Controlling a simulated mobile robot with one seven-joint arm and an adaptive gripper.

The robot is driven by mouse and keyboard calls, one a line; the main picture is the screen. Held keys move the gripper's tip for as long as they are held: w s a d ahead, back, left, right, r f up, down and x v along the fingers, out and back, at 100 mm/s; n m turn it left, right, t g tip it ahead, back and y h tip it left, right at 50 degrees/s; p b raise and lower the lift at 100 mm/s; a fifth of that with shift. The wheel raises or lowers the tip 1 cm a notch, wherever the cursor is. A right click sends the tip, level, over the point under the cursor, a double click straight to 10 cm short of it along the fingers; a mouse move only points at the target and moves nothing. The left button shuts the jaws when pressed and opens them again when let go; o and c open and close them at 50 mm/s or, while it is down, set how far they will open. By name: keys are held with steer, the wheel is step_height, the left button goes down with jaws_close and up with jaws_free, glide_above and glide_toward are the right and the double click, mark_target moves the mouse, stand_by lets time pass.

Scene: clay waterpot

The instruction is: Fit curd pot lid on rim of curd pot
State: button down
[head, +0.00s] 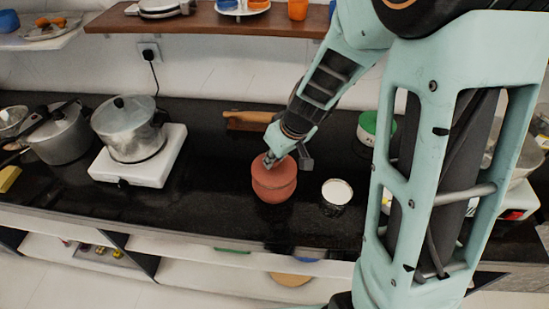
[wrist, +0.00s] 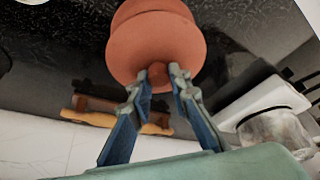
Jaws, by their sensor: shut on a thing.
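The curd pot (head: 272,189) is a round reddish clay pot on the black counter, near its front edge. The curd pot lid (head: 276,165), of the same clay, is on top of the pot at its rim. In the wrist view the lid (wrist: 150,45) is a wide disc with a round knob, and part of the pot (wrist: 140,8) shows beyond it. My gripper (head: 270,158) is above the lid. In the wrist view its fingertips (wrist: 159,80) are on both sides of the knob, shut on it. I cannot tell whether the lid is fully seated.
A white-topped cup (head: 337,192) stands right of the pot. A wooden-handled tool (head: 250,117) lies behind it. A steel pot (head: 130,128) sits on a white stove (head: 140,166) at left. A green-lidded container (head: 368,126) is at back right. The counter between stove and curd pot is clear.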

steer(key=shift+f+b, duration=0.75)
steer(key=shift+b, duration=0.4)
stand_by(0.5)
stand_by(0.4)
steer(key=c, duration=1.7)
jaws_free()
steer(key=shift+o, duration=0.2)
steer(key=o, duration=0.5)
steer(key=shift+r, duration=0.15)
steer(key=shift+r+p, duration=2.2)
steer(key=shift+r, duration=0.95)
